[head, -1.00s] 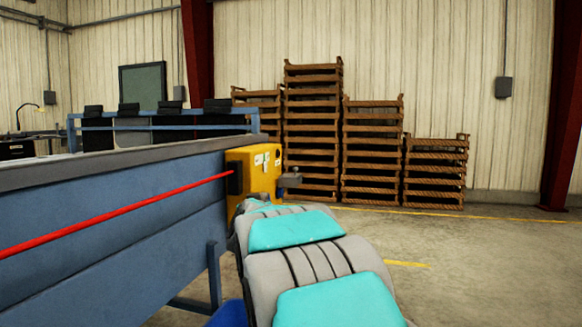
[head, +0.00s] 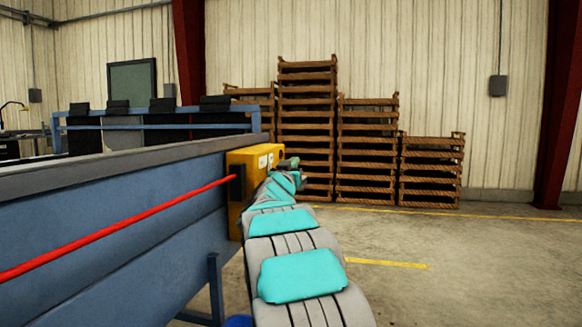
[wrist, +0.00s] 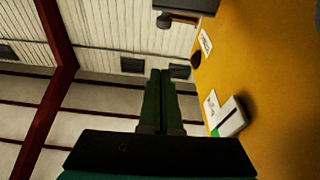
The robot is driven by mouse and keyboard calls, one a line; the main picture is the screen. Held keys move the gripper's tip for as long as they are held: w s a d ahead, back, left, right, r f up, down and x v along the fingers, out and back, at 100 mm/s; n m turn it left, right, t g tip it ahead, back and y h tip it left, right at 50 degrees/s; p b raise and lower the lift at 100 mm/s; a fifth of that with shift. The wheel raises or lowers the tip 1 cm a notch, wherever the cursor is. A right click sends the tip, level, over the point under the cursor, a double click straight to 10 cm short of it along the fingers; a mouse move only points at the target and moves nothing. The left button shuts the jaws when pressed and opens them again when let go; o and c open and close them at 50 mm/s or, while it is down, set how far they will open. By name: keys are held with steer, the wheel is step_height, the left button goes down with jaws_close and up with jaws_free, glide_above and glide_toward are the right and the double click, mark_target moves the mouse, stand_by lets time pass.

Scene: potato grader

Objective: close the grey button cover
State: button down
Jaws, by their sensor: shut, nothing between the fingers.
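The yellow control box (head: 240,165) is mounted at the end of the blue machine. It fills the right of the wrist view (wrist: 275,70). At the top of that view a grey part (wrist: 190,5) juts out from the box, with a dark rounded piece below it; it looks like the grey cover standing open, but I cannot tell for sure.
The box face carries a dark round button (wrist: 196,59), paper labels and a pale block with a green patch (wrist: 231,117). A red cord (head: 120,226) runs along the blue machine (head: 110,220). Wooden crates (head: 306,130) stand behind. The floor at right is clear.

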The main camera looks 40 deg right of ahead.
steer(key=x, duration=0.5)
steer(key=shift+r+p, duration=0.1)
steer(key=shift+p, duration=0.3)
steer(key=shift+w+d, duration=0.55)
steer(key=shift+s+f+b, duration=0.2)
steer(key=shift+f+b, duration=0.7)
steer(key=shift+f, duration=0.95)
steer(key=shift+s+d+f+m, duration=0.25)
steer(key=shift+f+m, duration=0.25)
steer(key=shift+m, duration=0.4)
steer(key=shift+s+d+f+g+h, duration=0.25)
steer(key=shift+s+f+g+h, duration=0.05)
steer(key=shift+s+f, duration=0.1)
steer(key=shift+r, duration=0.15)
